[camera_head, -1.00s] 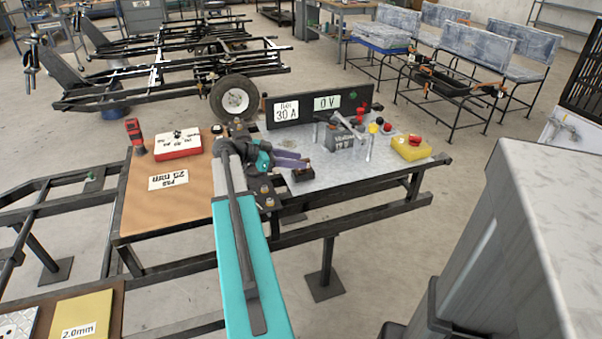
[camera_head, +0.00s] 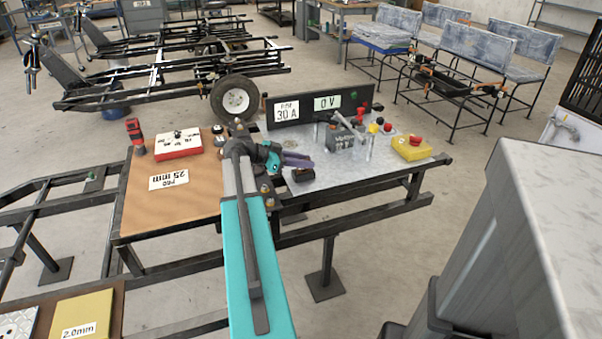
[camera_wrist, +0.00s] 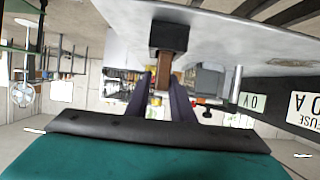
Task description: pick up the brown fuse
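The brown fuse (camera_wrist: 165,70) shows in the wrist view as a short upright brown bar against a black block-shaped holder (camera_wrist: 172,36). The holder lies on the grey metal tabletop, which is upside down in this view. My gripper (camera_wrist: 162,80) has its two purple fingers on either side of the fuse's line, with a gap visible between them. They look open; I cannot tell whether either touches the fuse. In the head view my gripper (camera_head: 311,161) is just above the dark holder (camera_head: 303,175). The fuse cannot be made out there.
Behind stands a black panel (camera_head: 350,103) with 30 A and 0 V labels. A grey block with a lever (camera_head: 343,137) and a yellow box with a red button (camera_head: 412,148) stand to the right. A red box (camera_head: 178,144) lies on the brown board at left.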

